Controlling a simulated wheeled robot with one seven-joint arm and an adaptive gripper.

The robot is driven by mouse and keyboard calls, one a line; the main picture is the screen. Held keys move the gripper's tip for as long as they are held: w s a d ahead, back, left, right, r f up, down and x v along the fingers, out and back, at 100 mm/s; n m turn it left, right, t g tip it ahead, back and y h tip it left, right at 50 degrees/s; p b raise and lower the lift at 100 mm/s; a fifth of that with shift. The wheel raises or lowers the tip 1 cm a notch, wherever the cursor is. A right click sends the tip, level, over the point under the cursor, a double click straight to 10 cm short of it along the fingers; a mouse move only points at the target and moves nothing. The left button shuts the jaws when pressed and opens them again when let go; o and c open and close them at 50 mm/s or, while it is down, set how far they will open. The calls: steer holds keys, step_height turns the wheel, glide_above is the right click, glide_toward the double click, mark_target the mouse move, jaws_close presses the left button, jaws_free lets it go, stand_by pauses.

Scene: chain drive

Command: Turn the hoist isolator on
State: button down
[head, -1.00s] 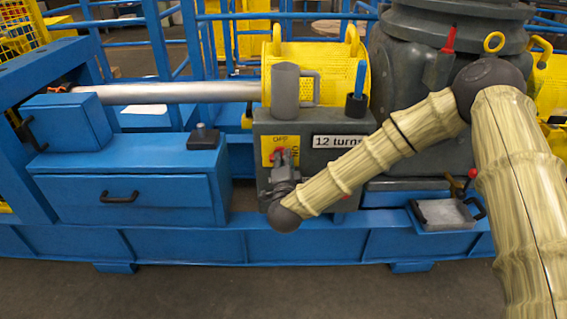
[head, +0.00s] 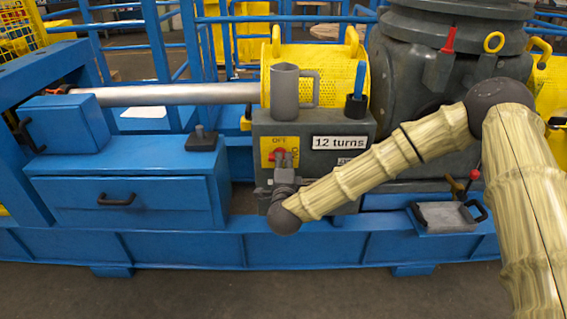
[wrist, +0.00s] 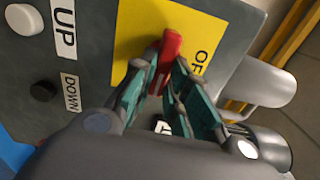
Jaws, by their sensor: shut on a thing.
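The hoist isolator is a red handle (head: 279,154) on a yellow plate (head: 268,147) on the front of a dark grey box. OFF is printed at the top of the plate. My gripper (head: 288,161) is at the plate, partly covering the handle and the right side, where no ON label shows now. In the wrist view, the teal finger pads of my gripper (wrist: 165,82) are shut on the red handle (wrist: 169,52), one on each side. OFF (wrist: 201,61) shows beside it. The handle lies roughly crossways to OFF; which mark it points to I cannot tell.
UP (wrist: 64,30) and DOWN (wrist: 70,92) labels with white and black buttons are close by on the same box. A grey mug (head: 284,95) and a blue-handled tool (head: 356,98) stand on the box's top. A grey tray (head: 446,216) is at the right.

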steer(key=c, duration=1.4)
jaws_free()
steer(key=shift+s, duration=0.1)
steer(key=s, duration=1.2)
steer(key=shift+f, duration=0.15)
